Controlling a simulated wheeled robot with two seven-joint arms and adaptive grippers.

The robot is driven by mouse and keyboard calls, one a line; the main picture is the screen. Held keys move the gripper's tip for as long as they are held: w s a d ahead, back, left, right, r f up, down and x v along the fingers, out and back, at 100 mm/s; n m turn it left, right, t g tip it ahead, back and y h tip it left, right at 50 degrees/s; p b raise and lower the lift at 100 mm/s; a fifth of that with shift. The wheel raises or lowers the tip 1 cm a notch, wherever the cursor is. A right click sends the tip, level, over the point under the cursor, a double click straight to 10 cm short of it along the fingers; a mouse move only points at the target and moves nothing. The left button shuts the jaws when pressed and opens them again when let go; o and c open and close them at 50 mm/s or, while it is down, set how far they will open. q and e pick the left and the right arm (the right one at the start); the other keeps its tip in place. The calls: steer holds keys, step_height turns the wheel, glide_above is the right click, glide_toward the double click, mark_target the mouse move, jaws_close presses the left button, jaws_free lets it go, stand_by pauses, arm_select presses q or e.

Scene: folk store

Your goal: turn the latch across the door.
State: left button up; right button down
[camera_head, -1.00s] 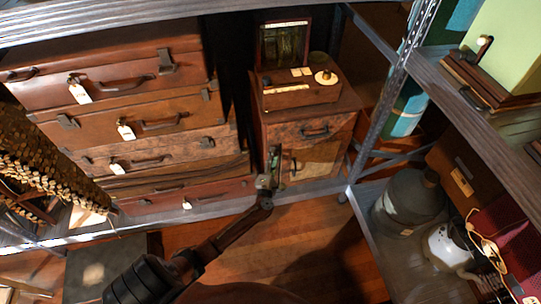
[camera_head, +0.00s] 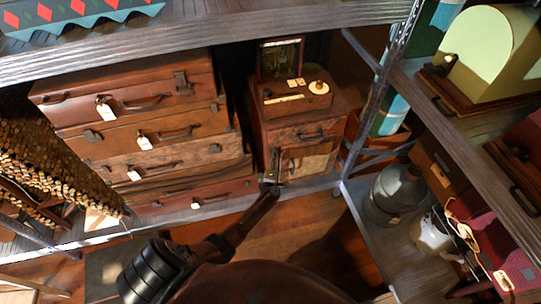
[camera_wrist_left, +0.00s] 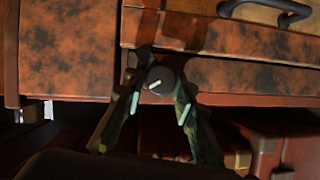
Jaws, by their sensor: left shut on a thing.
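The latch (camera_wrist_left: 160,80) shows in the left wrist view as a dark round knob with a pale mark, at the cabinet's edge. My left gripper (camera_wrist_left: 158,108) is shut on it, with one finger on either side. In the head view my left gripper (camera_head: 272,185) is at the lower left front of the small wooden cabinet (camera_head: 258,135). The cabinet door (camera_head: 308,161) has a paler panel and is below a drawer with a dark pull. The gripper hides much of the latch in the head view. My right gripper is not in view.
Stacked brown suitcases (camera_head: 150,125) stand left of the cabinet. A wooden box (camera_head: 297,96) sits on top of it. A metal shelf post (camera_head: 377,95) rises to the right, beside a shelf with a grey jug (camera_head: 393,196). Wooden floor (camera_head: 285,228) is open in front.

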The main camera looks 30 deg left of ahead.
arm_select(q)
steer(key=shift+d+m+g+p, duration=0.2)
steer(key=shift+m+g+p, duration=0.5)
steer(key=shift+m+p, duration=0.8)
steer(key=shift+d+m+g+p, duration=0.15)
steer(key=shift+m+g+p, duration=0.75)
steer(key=shift+p, duration=0.9)
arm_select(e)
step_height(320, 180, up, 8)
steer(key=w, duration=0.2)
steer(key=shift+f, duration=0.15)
arm_select(q)
steer(key=shift+m, duration=0.3)
steer(key=shift+a, duration=0.1)
steer(key=o, duration=0.9)
steer(key=shift+w, duration=0.1)
steer(key=shift+a+r, duration=0.1)
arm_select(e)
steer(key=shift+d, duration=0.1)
